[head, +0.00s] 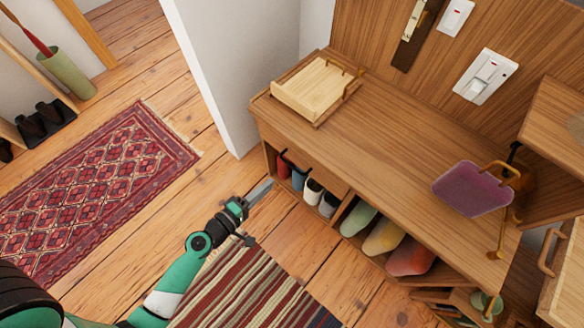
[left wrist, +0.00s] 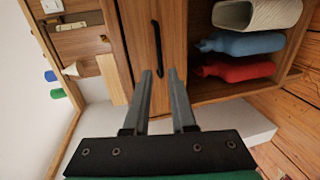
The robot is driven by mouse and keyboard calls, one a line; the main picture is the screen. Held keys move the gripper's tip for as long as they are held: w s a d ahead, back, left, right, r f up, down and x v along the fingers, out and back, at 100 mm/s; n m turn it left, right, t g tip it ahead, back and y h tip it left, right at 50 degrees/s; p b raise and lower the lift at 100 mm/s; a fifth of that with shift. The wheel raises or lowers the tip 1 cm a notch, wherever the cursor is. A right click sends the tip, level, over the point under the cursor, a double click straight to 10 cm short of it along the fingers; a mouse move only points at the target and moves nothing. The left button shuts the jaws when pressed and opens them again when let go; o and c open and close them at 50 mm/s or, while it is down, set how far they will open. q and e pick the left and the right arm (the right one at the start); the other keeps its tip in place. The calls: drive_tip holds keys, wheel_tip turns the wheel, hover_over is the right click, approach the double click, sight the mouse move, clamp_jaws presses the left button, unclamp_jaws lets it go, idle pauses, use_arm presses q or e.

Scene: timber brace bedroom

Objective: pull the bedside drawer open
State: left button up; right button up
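The wooden bedside cabinet (head: 400,125) runs across the right half of the head view. In the left wrist view a plain wooden drawer front (left wrist: 135,30) with a black bar handle (left wrist: 156,45) lies ahead of my left gripper (left wrist: 159,72). The fingers are apart and empty, with the near end of the handle showing just past the fingertips. I cannot tell whether they touch it. My right gripper is not in view.
A wooden tray (head: 312,88) and a purple-seated item (head: 472,188) stand on top. A striped rug (head: 250,290) lies in front; bare floor (head: 215,190) is at left.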

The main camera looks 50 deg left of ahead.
sight(291, 166)
use_arm(q)
drive_tip(key=x, duration=1.1)
drive_tip(key=shift+w+d+b, duration=0.1)
drive_tip(key=shift+w+b, duration=0.15)
drive_tip(key=shift+b, duration=0.1)
clamp_jaws()
idle(0.7)
